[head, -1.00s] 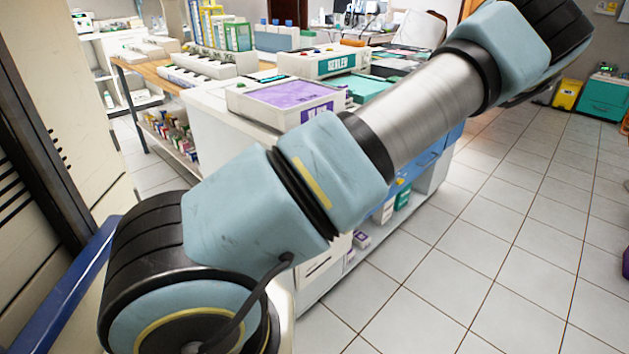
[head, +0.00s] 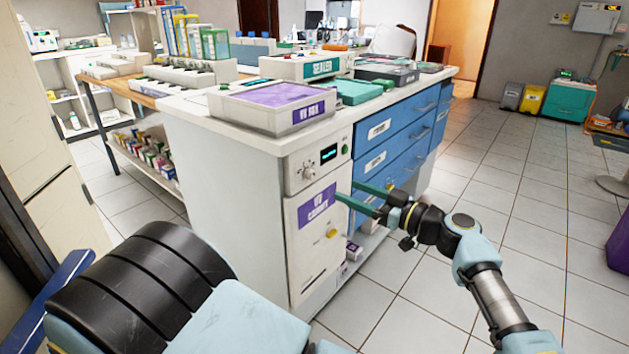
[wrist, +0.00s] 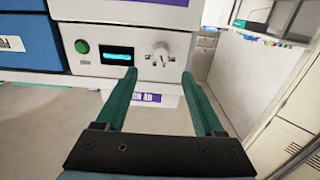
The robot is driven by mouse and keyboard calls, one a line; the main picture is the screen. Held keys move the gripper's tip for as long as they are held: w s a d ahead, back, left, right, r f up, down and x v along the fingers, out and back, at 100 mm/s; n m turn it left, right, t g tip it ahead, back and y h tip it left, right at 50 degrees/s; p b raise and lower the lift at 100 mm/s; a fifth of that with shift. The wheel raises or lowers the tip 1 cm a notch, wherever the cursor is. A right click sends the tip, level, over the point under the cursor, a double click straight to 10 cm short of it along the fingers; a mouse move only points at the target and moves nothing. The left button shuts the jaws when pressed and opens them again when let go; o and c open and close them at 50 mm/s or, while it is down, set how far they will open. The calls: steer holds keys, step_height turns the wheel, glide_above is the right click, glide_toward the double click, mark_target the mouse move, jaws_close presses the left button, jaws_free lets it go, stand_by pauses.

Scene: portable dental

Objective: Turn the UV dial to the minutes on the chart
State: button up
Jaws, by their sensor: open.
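The UV dial (head: 309,172) is a pale knob with a pointer on the cream control panel (head: 297,188) of the UV cabinet. A lit display (head: 328,154) and a green button (head: 345,149) are right of it. My gripper (head: 347,191) is open and empty, its green fingers in front of the cabinet, lower and right of the dial. The wrist view appears upside down. There the dial (wrist: 160,52) lies between and just beyond the fingertips (wrist: 159,73), apart from them. The display (wrist: 117,56) shows, its text unreadable. I cannot identify a chart.
The cabinet door (head: 310,235) has a purple label and yellow knob below the panel. Blue drawers (head: 385,130) stand to the right. A purple-topped UV box (head: 270,105) sits on the counter above. The tiled floor (head: 520,180) at right is open.

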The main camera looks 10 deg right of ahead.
mark_target(315, 177)
steer(key=p+x, duration=0.2)
steer(key=x, duration=0.8)
steer(key=shift+w+a, duration=0.1)
steer(key=shift+a, duration=0.1)
jaws_close()
